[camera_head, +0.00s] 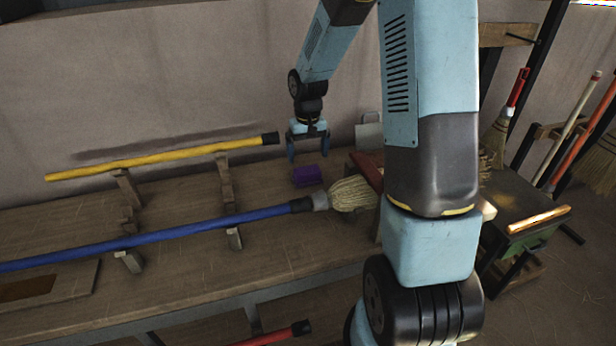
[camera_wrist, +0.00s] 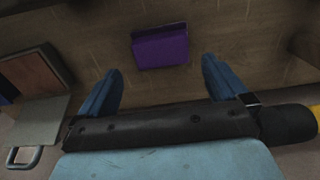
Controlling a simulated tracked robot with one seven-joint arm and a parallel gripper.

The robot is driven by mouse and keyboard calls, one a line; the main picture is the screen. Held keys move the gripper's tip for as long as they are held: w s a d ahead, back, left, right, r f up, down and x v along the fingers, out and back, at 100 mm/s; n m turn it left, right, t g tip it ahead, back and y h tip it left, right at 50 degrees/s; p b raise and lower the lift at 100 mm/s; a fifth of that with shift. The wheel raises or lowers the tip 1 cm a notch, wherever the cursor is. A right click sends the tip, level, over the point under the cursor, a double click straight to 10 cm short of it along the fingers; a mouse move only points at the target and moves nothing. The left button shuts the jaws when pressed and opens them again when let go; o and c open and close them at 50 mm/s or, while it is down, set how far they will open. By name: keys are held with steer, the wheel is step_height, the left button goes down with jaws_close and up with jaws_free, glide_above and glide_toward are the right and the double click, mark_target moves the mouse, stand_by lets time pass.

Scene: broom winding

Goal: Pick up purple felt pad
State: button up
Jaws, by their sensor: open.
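The purple felt pad (camera_head: 306,175) is a small flat-topped block on the wooden workbench, below the back wall. In the wrist view the pad (camera_wrist: 160,47) lies on the bench, ahead of and between the two blue fingers. My gripper (camera_head: 308,158) is open and empty, above and close to the pad in the head view. In the wrist view my gripper (camera_wrist: 160,88) has its fingers wide apart, wider than the pad, and they do not touch it.
A blue-handled broom (camera_head: 190,229) with pale bristles (camera_head: 352,194) rests on wooden stands in front of the pad. A yellow handle (camera_head: 150,158) with a black end lies on stands at left. A grey metal piece (camera_head: 369,133) stands behind right.

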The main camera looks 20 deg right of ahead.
mark_target(307, 170)
steer(key=shift+w+a+f, duration=0.1)
steer(key=shift+w+f, duration=0.05)
steer(key=shift+f, duration=3.65)
steer(key=c, duration=0.7)
steer(key=shift+r, duration=0.1)
